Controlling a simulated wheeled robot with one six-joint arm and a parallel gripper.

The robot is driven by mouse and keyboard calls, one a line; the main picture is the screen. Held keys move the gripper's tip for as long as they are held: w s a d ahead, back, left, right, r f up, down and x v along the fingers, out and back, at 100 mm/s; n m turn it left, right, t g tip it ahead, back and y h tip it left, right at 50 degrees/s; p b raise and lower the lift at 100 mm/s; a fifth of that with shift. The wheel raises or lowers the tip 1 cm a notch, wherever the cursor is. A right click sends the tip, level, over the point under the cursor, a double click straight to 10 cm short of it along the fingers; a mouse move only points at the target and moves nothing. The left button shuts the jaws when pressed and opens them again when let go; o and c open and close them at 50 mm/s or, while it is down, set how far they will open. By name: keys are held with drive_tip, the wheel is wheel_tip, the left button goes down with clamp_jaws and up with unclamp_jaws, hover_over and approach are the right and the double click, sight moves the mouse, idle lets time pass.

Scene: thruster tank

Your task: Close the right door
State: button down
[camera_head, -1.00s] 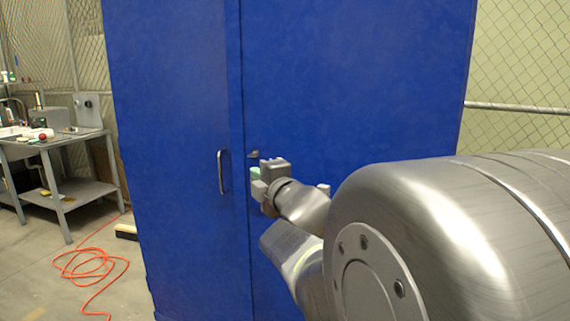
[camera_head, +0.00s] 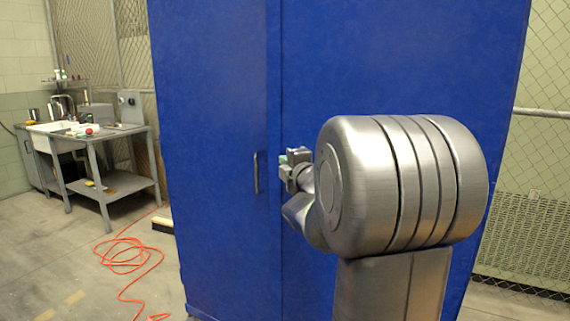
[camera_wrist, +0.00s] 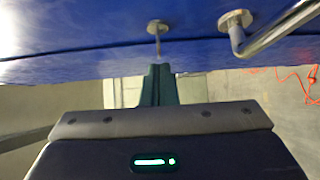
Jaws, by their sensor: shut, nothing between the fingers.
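The right door (camera_head: 400,85) is the wide blue panel of a tall cabinet, partly hidden behind my arm. It looks roughly level with the left door (camera_head: 212,110) along the vertical seam; I cannot tell if a small gap remains. The left door carries a metal bar handle (camera_head: 256,172), which also shows in the wrist view (camera_wrist: 262,36). A small metal stud (camera_wrist: 157,29) stands out from the blue surface in the wrist view. My gripper (camera_head: 284,160) is shut and empty in front of the seam, right of the handle. Its green fingertips (camera_wrist: 157,75) point toward the stud; contact is unclear.
A grey workbench with a sink (camera_head: 100,130) stands at the left. An orange hose (camera_head: 128,255) lies coiled on the floor, with a broom head (camera_head: 163,221) beside the cabinet. Chain-link fence (camera_head: 545,150) is at the right. Floor at front left is mostly open.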

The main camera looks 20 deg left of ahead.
drive_tip(key=shift+m+t+h, duration=0.6)
drive_tip(key=shift+h, duration=0.1)
drive_tip(key=w+b, duration=0.3)
drive_tip(key=w, duration=0.2)
drive_tip(key=shift+w+a+f+b, duration=0.15)
drive_tip(key=shift+a+b, duration=0.05)
drive_tip(key=shift+b, duration=0.15)
drive_tip(key=shift+r, duration=0.55)
drive_tip(key=shift+d, duration=0.1)
